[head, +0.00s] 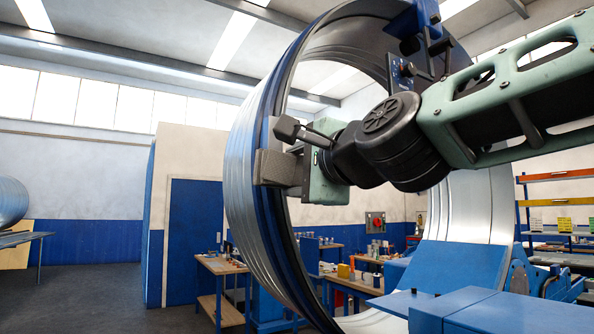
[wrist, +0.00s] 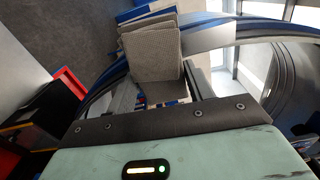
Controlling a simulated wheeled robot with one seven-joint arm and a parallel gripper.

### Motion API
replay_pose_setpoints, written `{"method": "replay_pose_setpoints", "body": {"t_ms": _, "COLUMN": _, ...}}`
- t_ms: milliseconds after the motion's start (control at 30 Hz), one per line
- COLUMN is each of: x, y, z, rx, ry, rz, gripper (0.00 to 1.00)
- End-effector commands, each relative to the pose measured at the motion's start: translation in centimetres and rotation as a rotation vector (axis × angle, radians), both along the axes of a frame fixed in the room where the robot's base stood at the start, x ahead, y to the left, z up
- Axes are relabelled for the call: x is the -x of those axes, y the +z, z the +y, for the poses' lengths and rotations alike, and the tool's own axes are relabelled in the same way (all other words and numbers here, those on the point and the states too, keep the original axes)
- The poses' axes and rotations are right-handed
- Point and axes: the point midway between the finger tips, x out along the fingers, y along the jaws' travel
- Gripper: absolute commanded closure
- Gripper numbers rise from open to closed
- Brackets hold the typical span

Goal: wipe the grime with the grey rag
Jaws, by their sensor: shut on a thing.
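The grey rag (head: 272,167) is a thick, ribbed pad at the end of my gripper (head: 293,170) in the head view. My gripper is shut on it. The rag lies over the left part of the duct's blue rim and looks close to it; I cannot tell whether they touch. In the wrist view the rag (wrist: 155,55) is a light grey folded pad beyond the gripper's dark edge, with the curved blue rim passing behind it. I cannot make out the grime in either view; the rag and gripper may hide it.
The large silver spiral duct (head: 243,190) stands as an open ring around my arm. Blue machine housing (head: 455,268) fills the lower right. Workbenches (head: 222,266) with small items stand behind, and a shelf rack (head: 553,204) at the right.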

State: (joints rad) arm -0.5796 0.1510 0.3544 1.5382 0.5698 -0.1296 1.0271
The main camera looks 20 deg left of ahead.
Motion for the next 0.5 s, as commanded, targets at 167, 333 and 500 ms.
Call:
{"method": "replay_pose_setpoints", "body": {"t_ms": 167, "x": -0.2, "y": 0.06, "z": 0.25, "rx": 0.0, "ry": 0.0, "rz": 0.0, "gripper": 0.66}}
{"method": "replay_pose_setpoints", "body": {"t_ms": 333, "x": -0.4, "y": 0.09, "z": 0.49, "rx": 0.0, "ry": 0.0, "rz": 0.0, "gripper": 0.66}}
{"method": "replay_pose_setpoints", "body": {"t_ms": 500, "x": -0.62, "y": 0.1, "z": 0.74, "rx": -0.001, "ry": 0.001, "rz": 0.001, "gripper": 0.66}}
